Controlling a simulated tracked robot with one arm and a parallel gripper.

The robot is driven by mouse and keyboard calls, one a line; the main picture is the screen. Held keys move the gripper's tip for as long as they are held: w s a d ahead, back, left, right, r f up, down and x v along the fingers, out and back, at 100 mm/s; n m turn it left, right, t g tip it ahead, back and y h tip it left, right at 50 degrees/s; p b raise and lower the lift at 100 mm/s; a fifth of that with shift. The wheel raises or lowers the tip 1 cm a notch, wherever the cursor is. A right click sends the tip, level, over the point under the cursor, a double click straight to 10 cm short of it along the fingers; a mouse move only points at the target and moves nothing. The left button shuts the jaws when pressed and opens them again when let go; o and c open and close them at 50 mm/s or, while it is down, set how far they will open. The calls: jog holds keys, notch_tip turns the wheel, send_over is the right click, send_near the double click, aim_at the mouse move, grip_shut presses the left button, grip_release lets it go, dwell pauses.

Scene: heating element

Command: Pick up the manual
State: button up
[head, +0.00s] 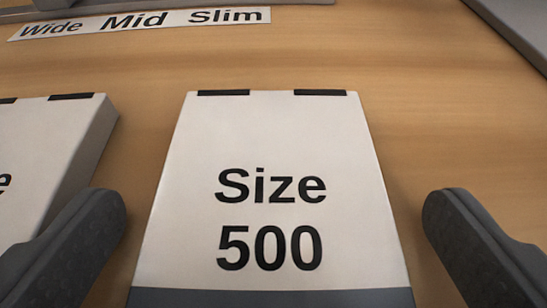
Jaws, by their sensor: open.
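A white block-like thing marked "Size 500" (271,130) lies on the wooden surface in the middle of the head view. It has two black marks along its far edge and a dark grey band at the bottom of the picture. I cannot tell for sure whether it is the manual. My gripper (272,215) is open, with one dark finger on each side of this thing. Wood shows between each finger and its sides, so the fingers appear apart from it. Its near end is cut off by the picture's edge.
A second white block (50,150) stands close on the left, near the left finger. A label strip reading "Wide Mid Slim" (140,22) lies at the back left, with a grey object behind it. A grey edge (515,25) shows at the top right. Bare wood (440,110) lies to the right.

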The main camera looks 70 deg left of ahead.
jog(key=c, duration=1.1)
jog(key=shift+r, duration=0.1)
